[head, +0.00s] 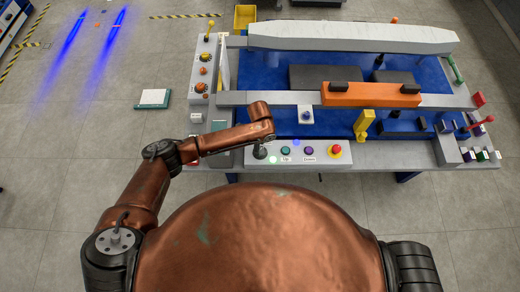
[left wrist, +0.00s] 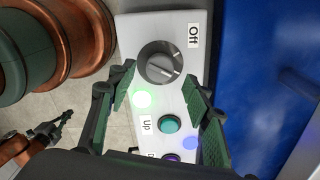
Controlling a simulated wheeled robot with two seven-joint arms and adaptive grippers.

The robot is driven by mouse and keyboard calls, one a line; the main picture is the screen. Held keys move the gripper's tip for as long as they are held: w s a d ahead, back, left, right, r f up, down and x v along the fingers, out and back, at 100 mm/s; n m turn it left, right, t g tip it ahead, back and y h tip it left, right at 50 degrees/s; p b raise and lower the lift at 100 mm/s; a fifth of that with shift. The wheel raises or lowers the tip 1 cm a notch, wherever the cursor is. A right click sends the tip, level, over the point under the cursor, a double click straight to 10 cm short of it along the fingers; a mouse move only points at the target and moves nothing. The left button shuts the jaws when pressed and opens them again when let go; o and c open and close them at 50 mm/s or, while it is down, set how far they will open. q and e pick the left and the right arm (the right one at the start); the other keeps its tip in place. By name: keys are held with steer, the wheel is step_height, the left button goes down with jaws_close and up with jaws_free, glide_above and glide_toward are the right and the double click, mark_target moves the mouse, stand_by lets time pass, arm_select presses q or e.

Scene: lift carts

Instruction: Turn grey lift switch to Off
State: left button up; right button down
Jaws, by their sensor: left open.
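The grey lift switch (left wrist: 160,63) is a round dial knob on the white control panel (head: 318,150). Its raised grip runs roughly across the left wrist picture; I cannot tell which end is the pointer. The "Off" label (left wrist: 194,35) is on the panel at the knob's upper right. My left gripper (left wrist: 158,78) is open, with one green-padded finger on each side of the knob, and I cannot tell whether they touch it. In the head view my left arm reaches over the panel's left end, largely hiding the switch.
Beside the switch are a glowing greenish-white lamp (left wrist: 143,99), a teal button (left wrist: 169,124) with an "Up" label (left wrist: 147,123), and a purple button (left wrist: 172,157). A red emergency button (head: 336,151) is at the panel's right. The blue lift table (head: 440,76) is behind.

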arm_select(q)
steer(key=shift+f, duration=1.95)
steer(key=shift+c, duration=0.5)
steer(key=c, duration=1)
steer(key=shift+c, duration=0.2)
